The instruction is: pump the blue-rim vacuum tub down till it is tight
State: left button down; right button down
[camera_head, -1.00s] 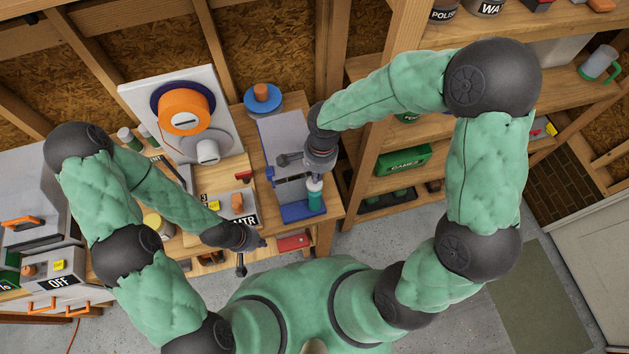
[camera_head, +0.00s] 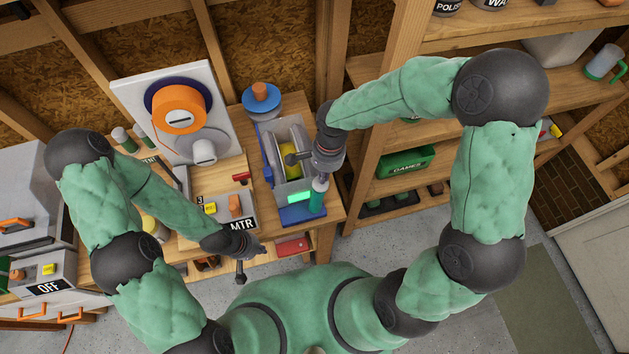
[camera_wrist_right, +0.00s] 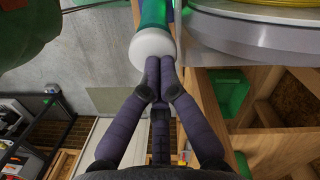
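The vacuum tub (camera_head: 268,155) stands on the bench, with a yellow spool (camera_head: 287,150) visible inside. Its blue base (camera_head: 303,214) is at the front, and a bright green panel (camera_head: 300,197) shows there. The teal pump (camera_head: 317,201) stands upright at the tub's front right. In the right wrist view, its white knob (camera_wrist_right: 153,46) is above my right gripper (camera_wrist_right: 160,62), whose fingers are together with their tips against the knob. In the head view my right gripper (camera_head: 323,176) is over the pump. My left gripper (camera_head: 258,245) is at the bench front, apart from the tub; its finger opening is unclear.
A blue spool (camera_head: 261,100) with an orange top stands behind the tub. An orange spool machine (camera_head: 182,108) and a labelled control box (camera_head: 228,212) are to the left. Wooden shelves (camera_head: 405,190) with a green case (camera_head: 403,162) stand close on the right.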

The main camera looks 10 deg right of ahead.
jog(key=shift+w+d, duration=0.1)
jog(key=shift+d, duration=0.05)
jog(key=shift+r, duration=0.1)
notch_tip(320, 180, up, 12)
jog(key=d, duration=0.1)
jog(key=shift+w, duration=0.3)
dwell(1.2)
